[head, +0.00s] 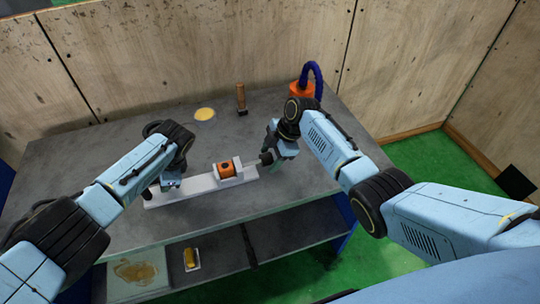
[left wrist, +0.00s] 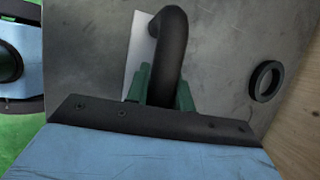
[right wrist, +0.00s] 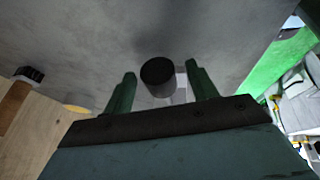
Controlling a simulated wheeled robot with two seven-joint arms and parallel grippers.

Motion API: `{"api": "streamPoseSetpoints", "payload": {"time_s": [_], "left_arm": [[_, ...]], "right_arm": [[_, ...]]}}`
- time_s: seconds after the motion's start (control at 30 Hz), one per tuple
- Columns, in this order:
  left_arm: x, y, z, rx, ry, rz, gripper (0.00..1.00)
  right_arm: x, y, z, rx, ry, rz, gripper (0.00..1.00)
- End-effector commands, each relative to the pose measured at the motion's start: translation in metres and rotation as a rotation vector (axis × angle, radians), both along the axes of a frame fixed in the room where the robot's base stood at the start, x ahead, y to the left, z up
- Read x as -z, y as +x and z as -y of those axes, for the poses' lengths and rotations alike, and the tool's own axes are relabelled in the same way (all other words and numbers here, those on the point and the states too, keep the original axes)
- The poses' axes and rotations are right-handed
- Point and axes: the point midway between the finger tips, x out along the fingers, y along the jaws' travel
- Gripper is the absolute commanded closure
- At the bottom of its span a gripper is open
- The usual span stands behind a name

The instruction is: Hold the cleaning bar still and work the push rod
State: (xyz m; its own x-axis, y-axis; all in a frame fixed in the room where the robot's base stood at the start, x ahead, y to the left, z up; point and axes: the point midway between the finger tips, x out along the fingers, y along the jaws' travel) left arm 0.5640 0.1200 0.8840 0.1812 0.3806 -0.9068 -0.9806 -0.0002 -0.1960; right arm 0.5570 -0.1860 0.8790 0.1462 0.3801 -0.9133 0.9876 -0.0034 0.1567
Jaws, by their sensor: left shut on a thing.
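The cleaning bar is a long white base (head: 190,190) on the grey table, with an orange block (head: 230,168) near its right end. Its black curved handle (left wrist: 172,50) is at the left end. My left gripper (left wrist: 163,82) is shut on that handle, a green finger on each side. The push rod sticks out to the right of the orange block and ends in a dark round knob (right wrist: 158,74). My right gripper (right wrist: 161,78) is open at this end; in the right wrist view the knob shows between its fingers, with gaps on both sides.
A wooden-handled brush (head: 241,98), a yellow disc (head: 205,113) and an orange thing with a blue hose (head: 313,76) are at the back of the table. A black ring (left wrist: 266,81) lies near the left gripper. A lower shelf holds a stained tray (head: 137,272) and a yellow item (head: 190,258).

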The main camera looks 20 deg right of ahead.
Motion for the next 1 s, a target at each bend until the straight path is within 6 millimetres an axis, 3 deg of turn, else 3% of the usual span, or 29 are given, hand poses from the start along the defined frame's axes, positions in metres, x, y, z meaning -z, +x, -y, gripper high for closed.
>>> {"api": "streamPoseSetpoints", "payload": {"time_s": [0.2,0.37,0.8,1.0], "left_arm": [[0.001,0.000,-0.003,-0.002,0.009,-0.002,1.00],[0.001,-0.001,-0.003,-0.002,0.010,-0.002,1.00],[0.001,-0.001,-0.003,-0.001,0.010,-0.003,1.00],[0.001,-0.001,-0.003,-0.001,0.010,-0.003,1.00]], "right_arm": [[-0.002,0.000,0.000,-0.001,0.002,0.000,0.42],[-0.015,-0.002,0.006,-0.001,0.001,0.003,0.42],[-0.092,-0.015,0.038,-0.002,-0.001,0.003,0.42],[-0.108,-0.017,0.045,-0.001,0.001,0.001,0.42]]}}
